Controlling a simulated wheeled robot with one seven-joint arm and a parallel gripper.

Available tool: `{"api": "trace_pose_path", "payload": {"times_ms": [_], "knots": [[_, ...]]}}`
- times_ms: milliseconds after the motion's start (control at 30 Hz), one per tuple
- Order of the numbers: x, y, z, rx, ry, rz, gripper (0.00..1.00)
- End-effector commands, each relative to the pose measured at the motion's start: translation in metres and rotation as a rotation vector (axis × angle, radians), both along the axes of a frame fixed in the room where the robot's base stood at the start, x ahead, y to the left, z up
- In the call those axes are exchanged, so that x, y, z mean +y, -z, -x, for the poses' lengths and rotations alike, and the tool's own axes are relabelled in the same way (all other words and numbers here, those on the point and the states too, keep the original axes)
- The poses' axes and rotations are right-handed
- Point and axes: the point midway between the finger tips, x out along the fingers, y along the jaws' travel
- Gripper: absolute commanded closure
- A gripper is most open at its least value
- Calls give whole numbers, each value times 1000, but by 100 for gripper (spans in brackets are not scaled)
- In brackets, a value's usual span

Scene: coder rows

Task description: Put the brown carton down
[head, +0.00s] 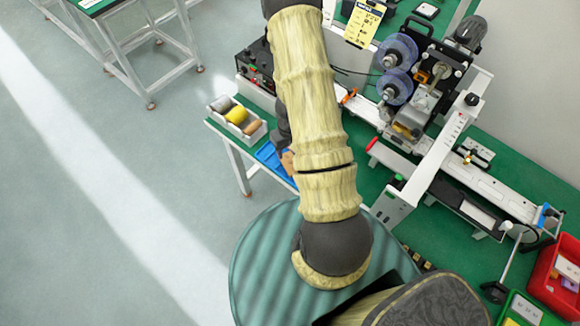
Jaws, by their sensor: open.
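The brown carton (288,162) shows only as a small brown patch at the left edge of my arm, over or on the blue tray (268,155); my arm hides the rest. My gripper (283,138) shows as a dark part just above the carton in the picture, mostly hidden behind my arm. It is open. Its fingertips are hidden, so I cannot tell whether they touch the carton.
A white box (262,131) with grey, yellow and brown rolls stands at the table's left corner. A coding machine (420,95) and a long conveyor (490,190) fill the green table (445,255). A red bin (545,275) is at lower right. Floor at left is clear.

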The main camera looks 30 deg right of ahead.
Motion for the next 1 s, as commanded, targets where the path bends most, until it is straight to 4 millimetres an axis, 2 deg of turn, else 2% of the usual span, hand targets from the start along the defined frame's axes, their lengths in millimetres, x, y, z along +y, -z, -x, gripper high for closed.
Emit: {"api": "trace_pose_path", "payload": {"times_ms": [33, 133, 567, 1000], "knots": [[0, 12, 1, 2, 3, -3, 44], [0, 19, 0, 1, 0, -1, 44], [1, 22, 0, 1, -2, -1, 44], [1, 68, 1, 2, -1, -1, 44]]}}
